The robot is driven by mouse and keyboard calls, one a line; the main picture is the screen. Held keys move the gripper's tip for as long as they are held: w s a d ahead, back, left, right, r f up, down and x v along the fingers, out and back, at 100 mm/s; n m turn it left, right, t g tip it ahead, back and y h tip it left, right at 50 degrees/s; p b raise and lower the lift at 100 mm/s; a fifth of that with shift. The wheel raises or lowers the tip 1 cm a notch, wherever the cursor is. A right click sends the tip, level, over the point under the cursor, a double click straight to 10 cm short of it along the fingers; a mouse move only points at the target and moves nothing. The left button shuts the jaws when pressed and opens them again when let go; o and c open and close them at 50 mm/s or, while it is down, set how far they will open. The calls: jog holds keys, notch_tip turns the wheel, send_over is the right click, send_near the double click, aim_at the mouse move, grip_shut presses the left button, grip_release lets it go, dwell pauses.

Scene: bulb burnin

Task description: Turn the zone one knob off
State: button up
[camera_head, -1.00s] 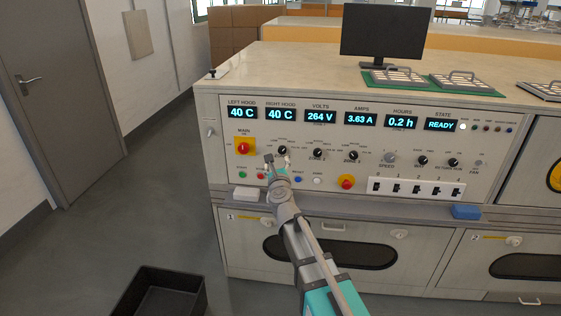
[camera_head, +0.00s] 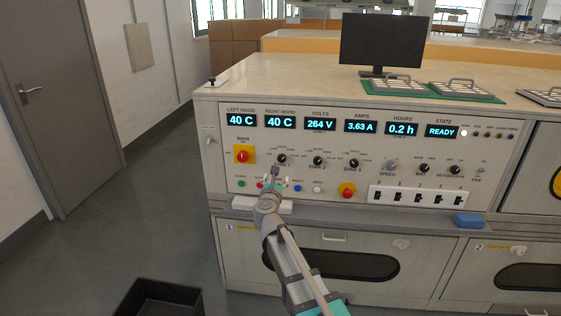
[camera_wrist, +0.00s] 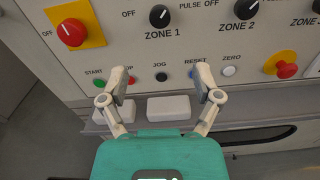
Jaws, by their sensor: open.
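The zone one knob (camera_wrist: 159,16) is a round black knob above the ZONE 1 label in the wrist view, with OFF printed to its left and PULSE to its right. Its pale mark seems to slant up and right, but it is small. The knob also shows on the panel in the head view (camera_head: 282,159). My gripper (camera_wrist: 162,74) is open and empty, its two fingers apart, below the knob and in front of the button row. In the head view my gripper (camera_head: 275,177) is just below the knob; I see no contact.
The red main knob (camera_wrist: 72,32) on a yellow plate is at left, the zone two knob (camera_wrist: 246,10) at right. Buttons, including JOG (camera_wrist: 161,77), and a red emergency button (camera_wrist: 286,69) lie below. White blocks (camera_wrist: 168,109) sit on the ledge. A black bin (camera_head: 160,298) stands on the floor.

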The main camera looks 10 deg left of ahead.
aim_at(281, 159)
jog(key=w, duration=1.3)
jog(key=shift+w+d, duration=0.15)
jog(key=shift+d, duration=0.1)
grip_shut()
